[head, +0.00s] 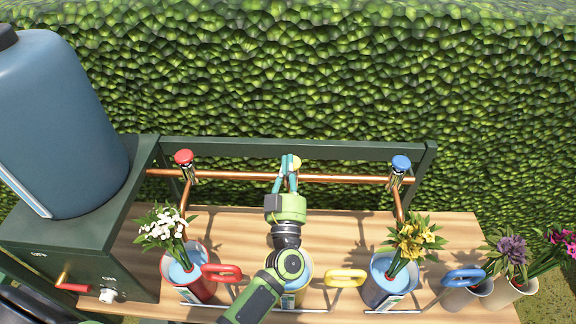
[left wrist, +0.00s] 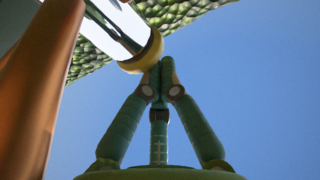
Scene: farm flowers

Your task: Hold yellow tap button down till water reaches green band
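The yellow tap button (head: 296,163) tops the middle tap on the copper pipe, partly hidden behind my left gripper (head: 289,168). In the left wrist view my left gripper (left wrist: 160,68) has its fingertips together with nothing between them. The tips meet the rim of the yellow button (left wrist: 146,52) or lie just in front of it; I cannot tell whether it is pressed. The yellow-handled can (head: 303,262) stands under the middle tap, mostly hidden by my arm. Its water level and green band cannot be made out. My right gripper is not in view.
A red button (head: 184,157) and a blue button (head: 401,163) top the outer taps. A tank (head: 60,125) stands left. More flower pots (head: 512,292) stand right.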

